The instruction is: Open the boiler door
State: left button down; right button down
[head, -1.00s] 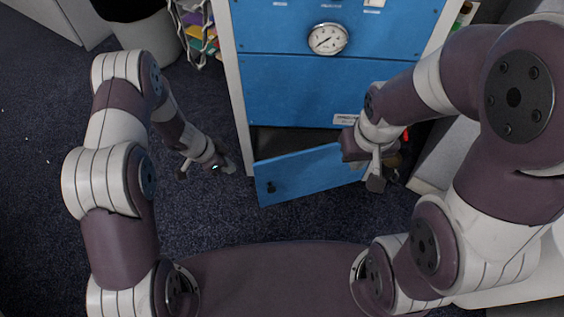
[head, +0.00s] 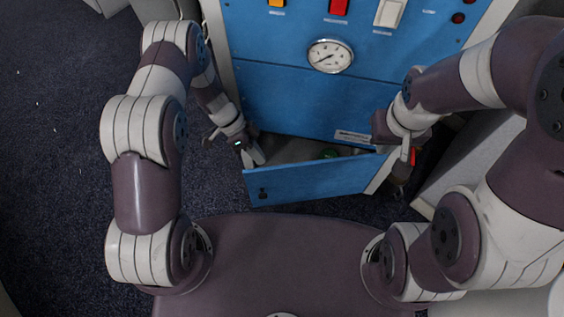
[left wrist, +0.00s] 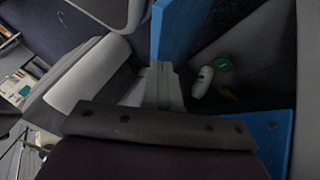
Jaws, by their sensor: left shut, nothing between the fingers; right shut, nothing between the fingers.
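The blue boiler door (head: 315,180) is the low front panel. It stands ajar, its left end swung out from the boiler (head: 290,95), with a black knob (head: 263,193) near that end. My left gripper (head: 257,160) is shut and empty at the gap by the door's left end. In the left wrist view its fingers (left wrist: 162,85) are together beside the door's edge (left wrist: 178,30); whether they touch it I cannot tell. My right gripper (head: 410,155) is shut and empty near the door's right end, in front of the boiler's right side.
Inside the opening are a green object (head: 329,153) and a white bottle (left wrist: 203,82). A gauge (head: 330,56) and switches sit on the upper front. A pale cabinet (head: 455,165) stands to the right. Dark carpet (head: 60,170) to the left is free.

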aim_at(274, 175)
pick_arm(q)
jog(key=c, duration=1.8)
grip_release()
jog(key=b+x, duration=0.1)
jog(key=x, duration=0.3)
jog(key=shift+s+a+f+b, duration=0.1)
jog(key=shift+s+f+b, duration=0.1)
jog(key=shift+b, duration=0.2)
jog(key=o, duration=1.1)
jog(key=b+x, duration=0.1)
jog(key=x, duration=0.1)
jog(key=shift+s+f, duration=0.2)
jog(key=shift+f, duration=0.15)
jog(key=shift+d+f+b, duration=0.4)
jog(key=shift+d+f, duration=0.25)
jog(key=shift+f, duration=0.05)
grip_shut()
jog(key=shift+d+f, duration=0.4)
jog(key=shift+s+d, duration=0.1)
jog(key=shift+d, duration=0.05)
jog(key=shift+s, duration=0.1)
jog(key=shift+r, duration=0.1)
